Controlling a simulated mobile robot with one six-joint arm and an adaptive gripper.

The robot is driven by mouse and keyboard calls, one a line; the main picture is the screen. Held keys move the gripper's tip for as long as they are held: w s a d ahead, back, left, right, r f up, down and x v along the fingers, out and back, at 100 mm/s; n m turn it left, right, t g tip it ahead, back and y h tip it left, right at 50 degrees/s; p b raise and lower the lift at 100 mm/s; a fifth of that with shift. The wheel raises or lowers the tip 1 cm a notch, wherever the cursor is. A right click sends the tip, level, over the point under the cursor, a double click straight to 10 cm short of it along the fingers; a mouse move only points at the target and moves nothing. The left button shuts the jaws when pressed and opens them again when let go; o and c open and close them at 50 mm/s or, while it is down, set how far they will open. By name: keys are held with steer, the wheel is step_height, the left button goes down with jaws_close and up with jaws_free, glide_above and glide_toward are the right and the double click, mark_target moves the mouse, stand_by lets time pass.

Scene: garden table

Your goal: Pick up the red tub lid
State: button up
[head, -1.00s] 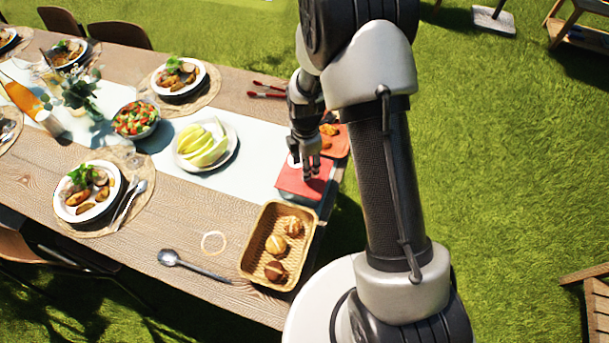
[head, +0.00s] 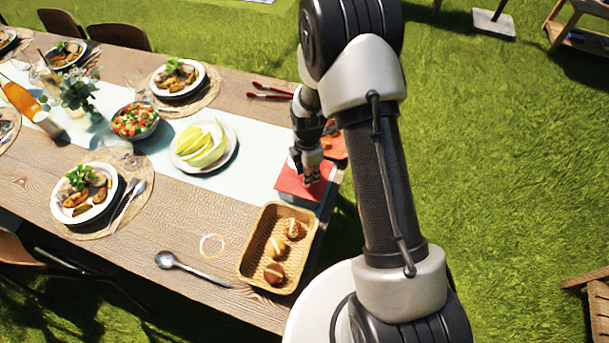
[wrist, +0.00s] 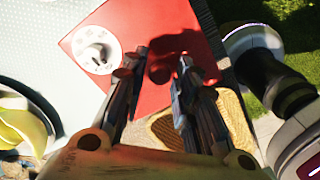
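The red tub lid (head: 288,184) lies flat near the right end of the table, on top of a pale tub that is mostly hidden beneath it. In the wrist view the lid (wrist: 165,88) is a flat red square with a white round dial (wrist: 97,50) near one corner. My gripper (head: 312,181) is over the lid's right part, pointing down. In the wrist view my gripper (wrist: 153,72) has its two fingers apart, with red lid visible between them and a dark shadow on it. Nothing is held. Whether the fingertips touch the lid is unclear.
A wicker basket with several rolls (head: 251,262) stands just in front of the lid. An orange item (head: 336,147) lies behind, partly hidden by my arm. A plate of melon slices (head: 228,164) is to the left, red-handled tongs (head: 270,91) farther back. Grass lies right of the table edge.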

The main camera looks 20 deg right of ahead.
jaws_close()
stand_by(0.5)
